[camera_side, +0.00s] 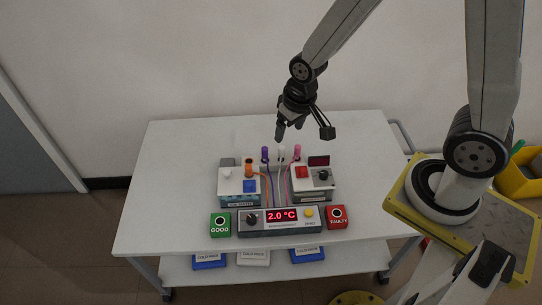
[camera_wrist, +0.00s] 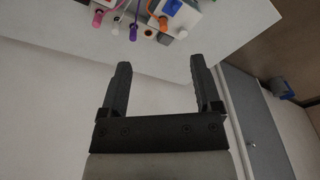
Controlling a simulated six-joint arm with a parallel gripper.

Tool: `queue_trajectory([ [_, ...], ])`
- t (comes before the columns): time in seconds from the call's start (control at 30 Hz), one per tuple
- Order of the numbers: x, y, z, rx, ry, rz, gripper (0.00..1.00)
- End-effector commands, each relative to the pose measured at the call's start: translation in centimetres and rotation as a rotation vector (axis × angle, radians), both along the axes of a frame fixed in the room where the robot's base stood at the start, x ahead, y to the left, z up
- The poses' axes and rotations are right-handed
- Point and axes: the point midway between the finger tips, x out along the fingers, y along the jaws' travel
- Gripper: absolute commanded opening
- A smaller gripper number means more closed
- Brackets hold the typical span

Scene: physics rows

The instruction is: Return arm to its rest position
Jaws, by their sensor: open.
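My gripper (camera_side: 290,133) hangs above the back part of the white table, over the row of coloured plugs. In the wrist view my gripper (camera_wrist: 157,85) shows two dark fingers well apart, with nothing between them. My arm reaches down to it from the upper right of the side view. No object touches the fingers in either view.
The white table (camera_side: 160,220) bears a console (camera_side: 280,221) reading 2.0 °C, a green GOOD box (camera_side: 220,231), a red FAULTY box (camera_side: 337,223) and two instrument boxes. Several plugs with cables stand behind, including a purple plug (camera_side: 265,153). Cold packs (camera_side: 209,262) lie on the lower shelf.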

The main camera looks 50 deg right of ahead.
Motion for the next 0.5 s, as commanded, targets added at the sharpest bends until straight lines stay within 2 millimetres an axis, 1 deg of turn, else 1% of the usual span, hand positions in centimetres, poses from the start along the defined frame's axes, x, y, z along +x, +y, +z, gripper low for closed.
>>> queue_trajectory([
  [0.03,-0.7,-0.4,0.8,-0.004,-0.011,0.012,0.81],
  [0.2,-3.0,-1.5,2.7,-0.019,-0.035,0.062,0.81],
  [0.4,-4.8,-2.2,3.7,-0.032,-0.051,0.101,0.81],
  [0.5,-5.2,-2.3,4.0,-0.035,-0.054,0.110,0.81],
])
